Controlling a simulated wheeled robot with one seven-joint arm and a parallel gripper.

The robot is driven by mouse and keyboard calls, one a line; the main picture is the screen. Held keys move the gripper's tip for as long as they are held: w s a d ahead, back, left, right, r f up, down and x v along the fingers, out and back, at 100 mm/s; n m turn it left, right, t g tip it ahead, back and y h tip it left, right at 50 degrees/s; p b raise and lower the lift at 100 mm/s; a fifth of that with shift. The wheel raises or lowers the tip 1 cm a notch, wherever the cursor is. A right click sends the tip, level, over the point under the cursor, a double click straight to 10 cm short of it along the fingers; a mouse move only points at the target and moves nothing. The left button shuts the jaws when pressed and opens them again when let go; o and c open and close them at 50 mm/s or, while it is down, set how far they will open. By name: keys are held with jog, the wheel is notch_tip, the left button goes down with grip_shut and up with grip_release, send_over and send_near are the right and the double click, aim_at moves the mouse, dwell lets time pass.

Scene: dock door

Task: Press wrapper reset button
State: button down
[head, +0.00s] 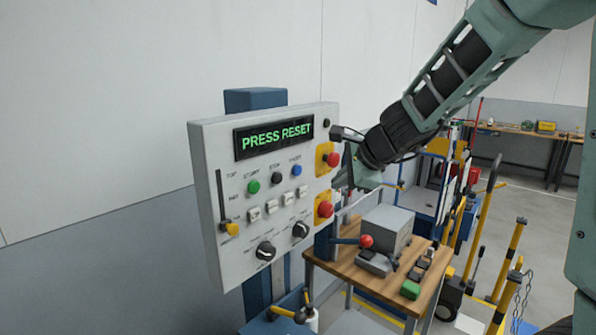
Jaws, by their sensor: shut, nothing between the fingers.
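The wrapper control panel (223,150) is a light grey box on a blue post, and its screen (274,135) reads "PRESS RESET" in green. Below the screen is a row of a green button (253,187), a black button (276,179) and a blue button (297,170). Their small labels are too blurred to read surely. Two red mushroom buttons on yellow plates, an upper one (333,159) and a lower one (325,209), sit at the panel's right edge. My gripper (341,181) is shut and empty beside that edge, its tips partly hard to make out.
Below the row are several pale switches, two black knobs (266,251) and a slider with a yellow handle (232,229). A wooden bench (345,262) with a grey box and a red-knobbed lever stands right of the panel. Yellow posts (510,252) stand further right.

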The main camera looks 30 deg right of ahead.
jog(key=w+a+p, duration=0.2)
jog(key=w+a, duration=0.1)
jog(key=w, duration=0.4)
jog(key=shift+w, duration=0.4)
jog(key=shift+w+a, duration=0.1)
jog(key=shift+a, duration=0.05)
dwell(1.7)
jog(key=shift+w+a, duration=0.1)
jog(key=shift+w, duration=0.2)
jog(key=shift+w+a+p, duration=0.2)
jog(key=shift+w+p, duration=0.1)
jog(key=shift+w, duration=0.1)
dwell(0.8)
jog(key=shift+s, duration=0.1)
jog(key=shift+s+d+b, duration=0.35)
jog(key=shift+s+b, duration=0.05)
jog(key=shift+s, duration=0.35)
jog(key=shift+s+d+b, duration=0.3)
jog(key=shift+s, duration=0.45)
jog(key=shift+s+d+b, duration=0.25)
jog(key=shift+s+d, duration=0.1)
jog(key=shift+s, duration=0.45)
jog(key=shift+s+d+b, duration=0.3)
jog(key=shift+s, duration=0.45)
